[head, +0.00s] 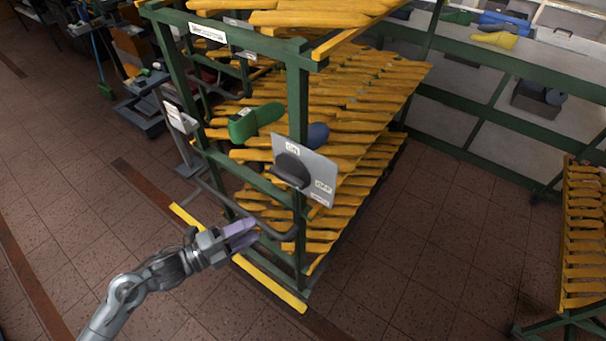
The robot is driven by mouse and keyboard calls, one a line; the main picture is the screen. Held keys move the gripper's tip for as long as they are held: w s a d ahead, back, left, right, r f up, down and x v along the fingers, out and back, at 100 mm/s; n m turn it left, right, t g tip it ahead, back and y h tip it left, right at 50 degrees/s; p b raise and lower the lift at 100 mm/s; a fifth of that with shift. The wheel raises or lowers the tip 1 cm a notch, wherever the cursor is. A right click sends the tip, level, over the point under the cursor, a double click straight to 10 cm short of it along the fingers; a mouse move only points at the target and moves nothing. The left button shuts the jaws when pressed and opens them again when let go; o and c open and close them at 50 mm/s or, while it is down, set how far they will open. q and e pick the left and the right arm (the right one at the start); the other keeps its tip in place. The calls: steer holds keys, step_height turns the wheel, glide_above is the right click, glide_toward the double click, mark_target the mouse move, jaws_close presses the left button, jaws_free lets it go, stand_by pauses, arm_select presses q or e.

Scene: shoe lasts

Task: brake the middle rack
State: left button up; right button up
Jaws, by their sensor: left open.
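The middle rack (300,103) is a green frame with sloping yellow wooden slats on several levels. A light grey plate (318,168) is fixed to its near corner, with a label that seems to read ON at the top and one that seems to read OFF at lower right. A dark grey paddle-like lever (291,170) sits on the plate, near its left side. My left gripper (243,232), with purple fingers, is open and empty. In the picture it is below and left of the lever, close to the dark bent handle bar (272,229). Whether it touches the bar I cannot tell. My right gripper is not in view.
A green shoe last (255,121) and a blue one (317,135) lie on the rack. A yellow bar (270,281) runs low along its near side. Another slatted rack (583,230) stands at right. Tiled floor between the racks is clear.

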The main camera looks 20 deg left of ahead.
arm_select(q)
steer(key=m+p, duration=0.1)
steer(key=p, duration=0.3)
glide_toward(283, 179)
steer(key=a, duration=0.1)
steer(key=x, duration=1)
steer(key=shift+s+d+p, duration=0.25)
steer(key=shift+d+p, duration=0.05)
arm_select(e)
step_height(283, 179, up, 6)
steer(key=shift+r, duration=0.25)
arm_select(q)
jaws_close()
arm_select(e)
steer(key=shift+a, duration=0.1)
